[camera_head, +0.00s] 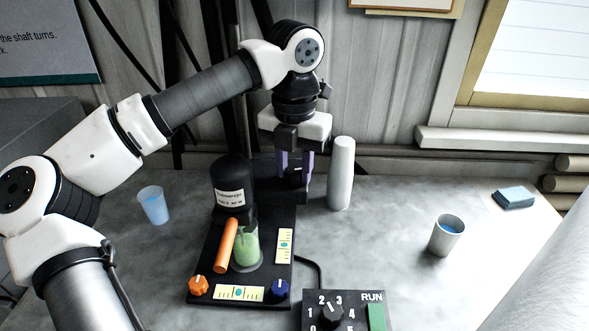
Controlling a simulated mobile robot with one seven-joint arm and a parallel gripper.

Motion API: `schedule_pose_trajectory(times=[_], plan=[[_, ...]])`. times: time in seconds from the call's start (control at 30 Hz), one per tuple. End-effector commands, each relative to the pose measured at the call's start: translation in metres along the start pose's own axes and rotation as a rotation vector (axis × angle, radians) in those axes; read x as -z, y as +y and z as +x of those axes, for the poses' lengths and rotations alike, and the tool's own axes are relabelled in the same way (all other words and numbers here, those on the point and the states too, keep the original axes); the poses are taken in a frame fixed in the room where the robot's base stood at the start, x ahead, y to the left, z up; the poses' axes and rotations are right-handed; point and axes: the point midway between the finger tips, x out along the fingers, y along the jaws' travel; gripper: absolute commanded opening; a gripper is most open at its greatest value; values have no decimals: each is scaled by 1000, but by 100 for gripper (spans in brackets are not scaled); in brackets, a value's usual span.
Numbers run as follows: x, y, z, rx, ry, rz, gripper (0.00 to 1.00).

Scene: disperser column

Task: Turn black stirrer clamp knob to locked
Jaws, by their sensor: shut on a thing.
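My gripper (295,174) points down behind the back right of the black disperser base (272,215). Its two purple fingers are shut on a small black piece (296,179), which I take to be the black stirrer clamp knob. The fingers and the wrist hide most of it, so its turn angle and any locked mark cannot be read. The black stirrer head (232,174) with a white label stands to the left of my gripper. A glass with green liquid (246,247) stands below it on the base.
An orange cylinder (226,245) leans by the glass. Orange (198,286) and blue (279,289) knobs sit at the base's front. A grey cylinder (341,173) stands close right of my gripper. A control box (345,301) is in front. Cups (153,204) (446,235) stand on either side.

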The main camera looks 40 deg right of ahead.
Motion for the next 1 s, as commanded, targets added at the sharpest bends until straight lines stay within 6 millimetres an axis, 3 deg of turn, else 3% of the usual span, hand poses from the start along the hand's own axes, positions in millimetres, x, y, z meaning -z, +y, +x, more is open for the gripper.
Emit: schedule_pose_trajectory(times=[1.0], plan=[[0, 0, 0, 0, -1, 966, 8]])
